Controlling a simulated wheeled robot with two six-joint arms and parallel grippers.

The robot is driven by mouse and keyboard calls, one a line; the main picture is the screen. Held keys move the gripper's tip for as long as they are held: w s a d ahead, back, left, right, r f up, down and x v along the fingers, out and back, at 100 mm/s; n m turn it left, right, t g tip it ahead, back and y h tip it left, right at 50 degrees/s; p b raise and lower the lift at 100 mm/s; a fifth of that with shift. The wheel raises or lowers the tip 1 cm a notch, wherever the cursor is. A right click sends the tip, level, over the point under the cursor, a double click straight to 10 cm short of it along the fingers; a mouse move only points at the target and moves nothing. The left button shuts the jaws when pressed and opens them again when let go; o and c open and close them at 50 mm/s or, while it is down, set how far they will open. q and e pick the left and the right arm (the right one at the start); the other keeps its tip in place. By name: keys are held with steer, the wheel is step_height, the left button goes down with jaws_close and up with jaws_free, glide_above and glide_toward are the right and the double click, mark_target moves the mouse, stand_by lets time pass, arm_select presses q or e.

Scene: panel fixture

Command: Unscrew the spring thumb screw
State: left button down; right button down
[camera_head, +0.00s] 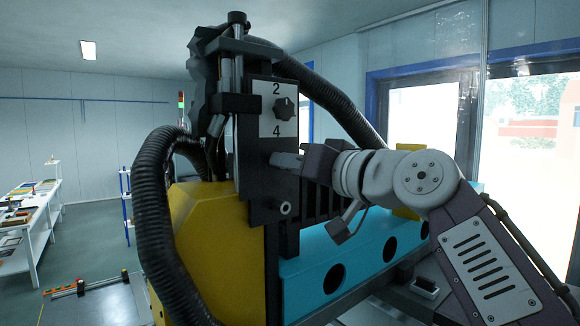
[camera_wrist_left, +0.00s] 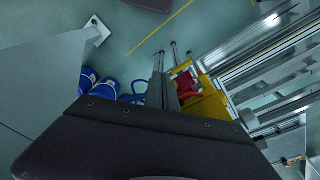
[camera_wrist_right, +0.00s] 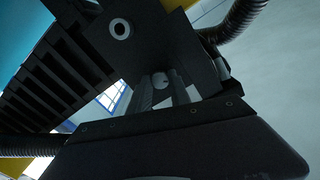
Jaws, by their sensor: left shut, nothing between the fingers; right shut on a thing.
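The spring thumb screw (camera_wrist_right: 160,78) shows as a small round grey end between the fingers of my right gripper in the right wrist view. In the head view it is mostly hidden by the fingers. My right gripper (camera_head: 276,160) reaches in from the right and is shut on it at the face of the dark upright panel (camera_head: 256,190), below the dial. It also shows in the right wrist view (camera_wrist_right: 164,88). My left gripper (camera_wrist_left: 163,88) shows only in the left wrist view, shut and empty, away from the panel.
A black dial (camera_head: 285,108) between the marks 2 and 4 sits just above my right fingers. A silver round fitting (camera_head: 285,208) is below them. Thick black hoses (camera_head: 152,230) loop at the left. A cyan beam (camera_head: 350,262) runs under my right arm.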

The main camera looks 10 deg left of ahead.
steer(key=shift+f+n+b, duration=0.15)
steer(key=shift+n+b, duration=0.25)
steer(key=shift+n, duration=4.5)
steer(key=c, duration=1.2)
jaws_free()
